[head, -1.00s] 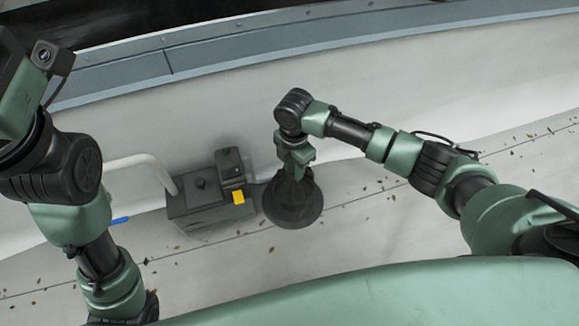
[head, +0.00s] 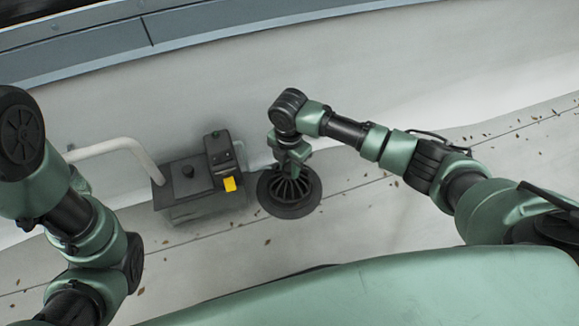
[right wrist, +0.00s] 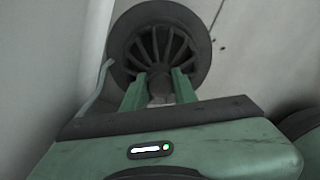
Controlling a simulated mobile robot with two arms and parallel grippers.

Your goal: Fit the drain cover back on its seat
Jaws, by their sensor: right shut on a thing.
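The drain cover (head: 290,191) is a dark ribbed dome in the head view, standing upright over a wide dark round flange. My right gripper (head: 291,165) reaches down on it from above. In the right wrist view the two green fingers (right wrist: 159,89) are shut on the knob at the top of the cover (right wrist: 160,45), whose ribs spread out inside a dark ring. I cannot tell whether that ring is the cover's rim or the seat, or whether there is a gap beneath. My left gripper is outside the head view; only my left arm shows.
A white wall rises behind. Scattered leaf debris lies on the pale roof, which is otherwise clear to the right.

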